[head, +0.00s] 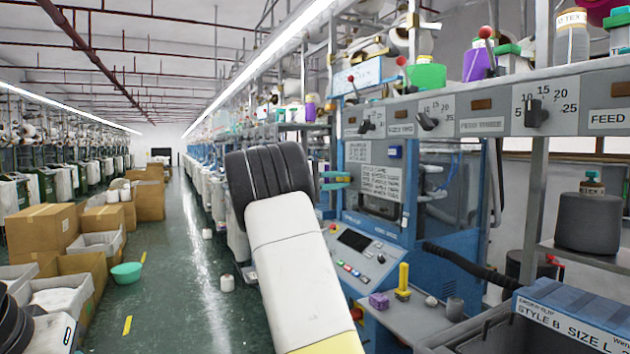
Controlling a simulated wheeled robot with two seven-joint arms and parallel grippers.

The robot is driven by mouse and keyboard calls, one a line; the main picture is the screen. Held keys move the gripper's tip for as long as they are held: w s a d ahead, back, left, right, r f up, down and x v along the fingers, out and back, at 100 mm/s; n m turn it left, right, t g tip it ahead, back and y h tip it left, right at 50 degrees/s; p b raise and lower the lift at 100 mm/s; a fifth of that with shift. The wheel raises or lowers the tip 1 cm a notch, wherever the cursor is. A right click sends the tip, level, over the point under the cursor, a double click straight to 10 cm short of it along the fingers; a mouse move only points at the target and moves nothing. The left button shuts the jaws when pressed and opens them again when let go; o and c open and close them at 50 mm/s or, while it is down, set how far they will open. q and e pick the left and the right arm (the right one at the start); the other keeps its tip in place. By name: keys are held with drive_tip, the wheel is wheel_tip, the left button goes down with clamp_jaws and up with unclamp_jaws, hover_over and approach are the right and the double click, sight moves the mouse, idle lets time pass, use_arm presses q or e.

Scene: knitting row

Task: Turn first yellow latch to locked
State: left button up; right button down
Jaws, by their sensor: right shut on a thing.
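My right arm rises through the middle of the head view and hides part of the blue knitting machine (380,215). Just past its black joint, the teal fingers of my right gripper (338,180) point right at the machine's front. They are shut on a small yellow piece, which looks like the yellow latch (346,180). The fingers cover most of it, so its angle and whether it is locked cannot be read. My left gripper is not in view.
A control panel (358,242) with buttons sits below. A yellow upright piece (403,280) and a purple box (378,300) stand on the grey side table. Dials line the grey rail (460,110) above. Cardboard boxes (40,228) line the left; the green aisle (185,250) is mostly clear.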

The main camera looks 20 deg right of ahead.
drive_tip(key=shift+f+m, duration=0.15)
drive_tip(key=shift+m, duration=0.35)
drive_tip(key=c, duration=1.4)
unclamp_jaws()
drive_tip(key=shift+o, duration=0.2)
drive_tip(key=a, duration=0.8)
drive_tip(key=shift+s, duration=0.3)
drive_tip(key=shift+d, duration=0.1)
